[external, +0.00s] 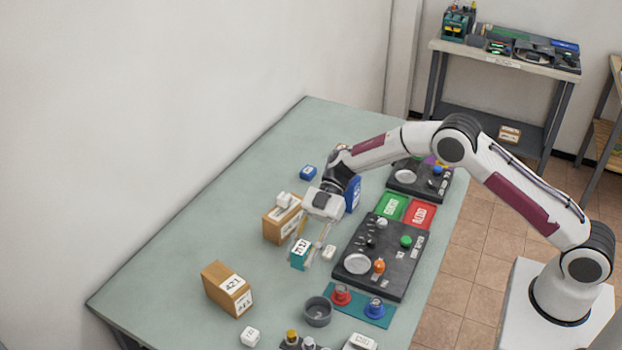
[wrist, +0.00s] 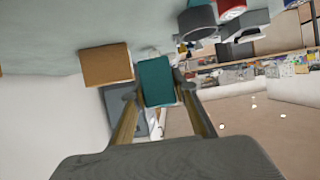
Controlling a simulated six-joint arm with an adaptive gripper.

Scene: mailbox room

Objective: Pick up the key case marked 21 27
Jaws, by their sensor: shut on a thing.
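A teal case (external: 299,256) with a white label hangs between the fingers of my gripper (external: 311,247) over the green-grey table. Its label is too small to read for sure. In the wrist view, the teal case (wrist: 156,78) sits between the two fingertips of my gripper (wrist: 159,95), which are shut on it. It looks held above the table, slightly tilted; its height is hard to judge.
A tan box (external: 284,222) stands behind the case, and another tan box marked 421 (external: 228,288) stands to the front left. A dark panel (external: 386,280) with knobs lies to the right. A grey cup (external: 318,312) stands in front. The table's left part is clear.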

